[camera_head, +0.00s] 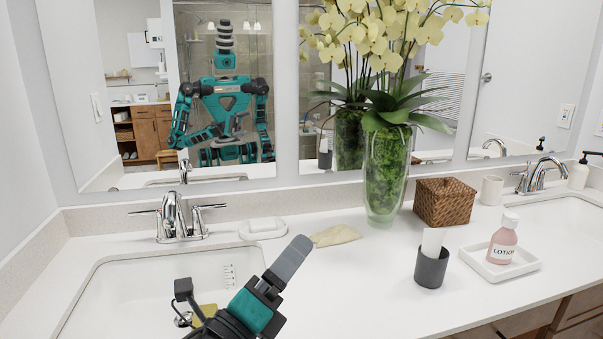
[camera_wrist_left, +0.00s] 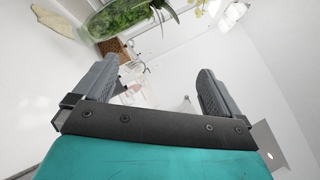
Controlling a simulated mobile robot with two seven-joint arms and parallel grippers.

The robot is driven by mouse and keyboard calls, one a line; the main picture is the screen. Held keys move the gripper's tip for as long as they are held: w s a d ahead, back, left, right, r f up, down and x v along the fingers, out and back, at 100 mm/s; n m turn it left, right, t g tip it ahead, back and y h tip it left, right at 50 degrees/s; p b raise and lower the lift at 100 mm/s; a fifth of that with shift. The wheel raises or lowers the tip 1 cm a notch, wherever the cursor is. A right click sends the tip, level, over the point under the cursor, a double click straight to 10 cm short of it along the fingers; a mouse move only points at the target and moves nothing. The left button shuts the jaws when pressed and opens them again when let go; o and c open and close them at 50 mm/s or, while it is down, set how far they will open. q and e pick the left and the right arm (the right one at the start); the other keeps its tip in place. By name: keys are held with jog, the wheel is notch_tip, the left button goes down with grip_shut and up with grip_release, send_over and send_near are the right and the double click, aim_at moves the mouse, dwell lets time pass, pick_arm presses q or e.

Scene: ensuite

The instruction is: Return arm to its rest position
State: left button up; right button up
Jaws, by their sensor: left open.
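My left gripper (camera_head: 287,263) reaches in from the bottom of the head view, over the front right edge of the left sink basin. Its grey fingers point up and right, and its body is teal and black. In the left wrist view the two fingers of my left gripper (camera_wrist_left: 156,82) stand wide apart with nothing between them. My right arm is not directly in view. My own reflection shows in the mirror (camera_head: 290,90), with the arms partly bent.
The left sink (camera_head: 130,285) has a chrome faucet (camera_head: 175,215). A soap dish (camera_head: 263,228), beige cloth (camera_head: 336,236), glass vase (camera_head: 385,180), wicker box (camera_head: 445,203), dark cup (camera_head: 431,268) and lotion bottle (camera_head: 502,240) on a white tray (camera_head: 519,264) stand rightward. The front counter is clear.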

pick_arm(q)
jog(key=s+a+f+n+g+y, duration=0.25)
jog(key=a+f+n+y, duration=0.4)
jog(key=n, duration=0.35)
jog(key=s+a+f+n+g+y, duration=0.2)
jog(key=s+a+f+n+y, duration=0.25)
jog(key=a+f+n, duration=0.45)
jog(key=s+a+f+n+g, duration=0.1)
jog(key=s+f+n+g, duration=0.35)
jog(key=s, duration=0.45)
jog(key=s+a+f+n+g, duration=0.2)
jog(key=s+f+n+g, duration=0.3)
jog(key=s, duration=0.4)
jog(key=w+d+f+t+h+b, duration=0.1)
jog(key=w+d+f+t+b, duration=0.2)
jog(key=w+f+t, duration=0.4)
notch_tip(320, 180, down, 4)
jog(key=shift+w+d+f+b, duration=0.15)
jog(key=shift+w+f+b, duration=0.05)
jog(key=shift+w+b, duration=0.15)
